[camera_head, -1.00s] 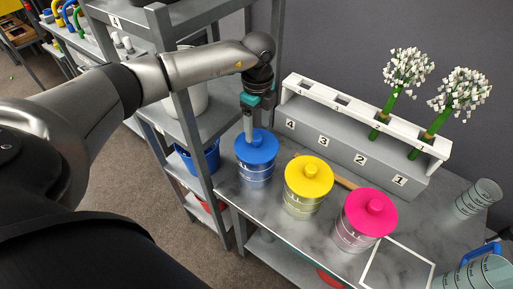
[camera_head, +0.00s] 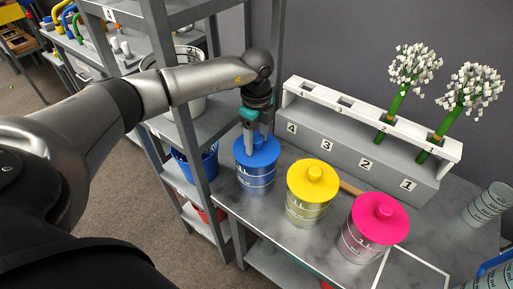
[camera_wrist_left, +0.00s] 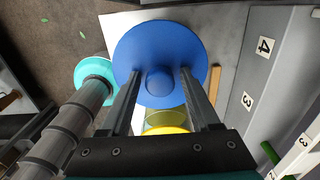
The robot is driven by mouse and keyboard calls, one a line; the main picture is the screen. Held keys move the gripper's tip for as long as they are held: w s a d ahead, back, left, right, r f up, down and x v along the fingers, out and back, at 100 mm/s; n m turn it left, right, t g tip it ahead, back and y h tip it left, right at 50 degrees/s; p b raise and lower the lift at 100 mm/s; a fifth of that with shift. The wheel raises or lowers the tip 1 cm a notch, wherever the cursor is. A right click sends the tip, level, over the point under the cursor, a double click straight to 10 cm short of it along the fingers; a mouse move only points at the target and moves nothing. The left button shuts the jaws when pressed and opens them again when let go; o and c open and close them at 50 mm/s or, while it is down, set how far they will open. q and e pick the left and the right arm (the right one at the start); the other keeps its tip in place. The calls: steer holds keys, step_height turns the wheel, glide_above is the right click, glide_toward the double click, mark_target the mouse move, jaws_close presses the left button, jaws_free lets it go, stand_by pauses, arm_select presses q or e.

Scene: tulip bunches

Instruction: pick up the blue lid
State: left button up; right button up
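The blue lid (camera_head: 268,157) is a round disc with a centre knob and sits on the left-most canister (camera_head: 258,182) on the grey table. My left gripper (camera_head: 256,147) comes down over it. In the left wrist view the blue lid (camera_wrist_left: 160,42) shows from above, and the two fingers of my left gripper (camera_wrist_left: 160,85) are spread on either side of the knob (camera_wrist_left: 159,79), with gaps between. The fingers are open and hold nothing. Whether the tips touch the lid's top is not clear. My right gripper is in neither view.
A yellow-lidded canister (camera_head: 313,182) and a pink-lidded canister (camera_head: 380,218) stand to the right. A numbered rack (camera_head: 340,140) with two white flower bunches stands behind. Grey shelving (camera_head: 200,150) stands close on the left. A cup (camera_head: 488,203) stands at the right.

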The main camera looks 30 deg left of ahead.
arm_select(q)
jaws_close()
steer(key=shift+r, duration=0.25)
stand_by(0.5)
